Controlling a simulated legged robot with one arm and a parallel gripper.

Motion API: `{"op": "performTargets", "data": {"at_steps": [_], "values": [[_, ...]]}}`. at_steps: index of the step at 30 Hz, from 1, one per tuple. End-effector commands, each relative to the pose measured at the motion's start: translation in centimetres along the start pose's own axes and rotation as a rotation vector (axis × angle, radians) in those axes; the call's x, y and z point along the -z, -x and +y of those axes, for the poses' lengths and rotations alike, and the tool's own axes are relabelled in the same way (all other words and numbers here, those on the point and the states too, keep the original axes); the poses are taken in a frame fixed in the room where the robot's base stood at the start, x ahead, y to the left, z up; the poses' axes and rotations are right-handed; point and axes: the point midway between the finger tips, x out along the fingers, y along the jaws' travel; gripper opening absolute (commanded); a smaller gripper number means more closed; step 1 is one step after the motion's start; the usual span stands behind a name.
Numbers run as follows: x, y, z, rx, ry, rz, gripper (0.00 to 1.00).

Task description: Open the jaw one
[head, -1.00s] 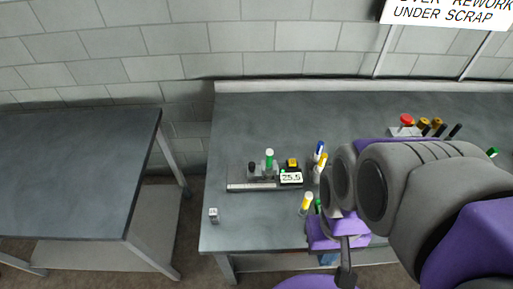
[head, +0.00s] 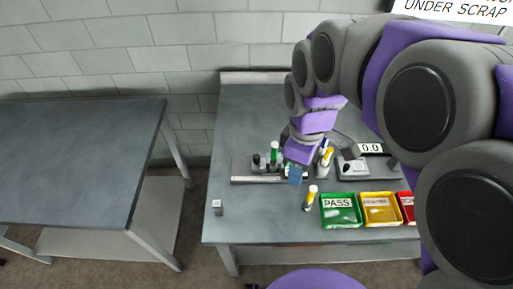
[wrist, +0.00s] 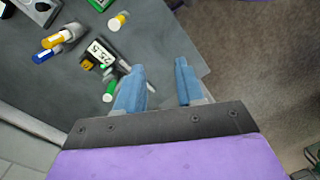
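A caliper-like fixture with a flat grey base (head: 240,180) lies on the table, with a green-topped post (head: 274,152) and a dark knob (head: 256,159) standing on it. I cannot tell which part is jaw one. In the wrist view, its 25.5 readout (wrist: 101,52) and green top (wrist: 108,97) show left of the fingers. My gripper (head: 296,177) hangs over the fixture's right end in the head view and covers its readout there. In the wrist view, my gripper (wrist: 160,68) has its blue fingers apart with nothing between them. The left finger hides part of the fixture; contact cannot be told.
A yellow-topped post (head: 311,197) stands near the front edge, beside the green PASS tray (head: 340,224) and a yellow tray (head: 380,222). A device reading 0.0 (head: 370,149) stands behind. A small grey cube (head: 217,208) sits front left. A second table (head: 70,160) is left.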

Motion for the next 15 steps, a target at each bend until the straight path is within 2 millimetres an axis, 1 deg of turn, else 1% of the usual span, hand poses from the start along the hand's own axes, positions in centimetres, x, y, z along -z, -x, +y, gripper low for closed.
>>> {"op": "performTargets", "data": {"at_steps": [1,5,9,12,15], "values": [[1.8,0.0,1.3,-0.005,0.110,0.006,0.37],[5.8,0.2,4.6,-0.025,0.411,0.015,0.37],[10.1,-0.3,7.7,-0.046,0.723,0.018,0.37],[12.8,-0.8,9.7,-0.063,0.925,0.013,0.37],[15.0,-1.3,11.2,-0.077,1.086,0.006,0.37]]}}
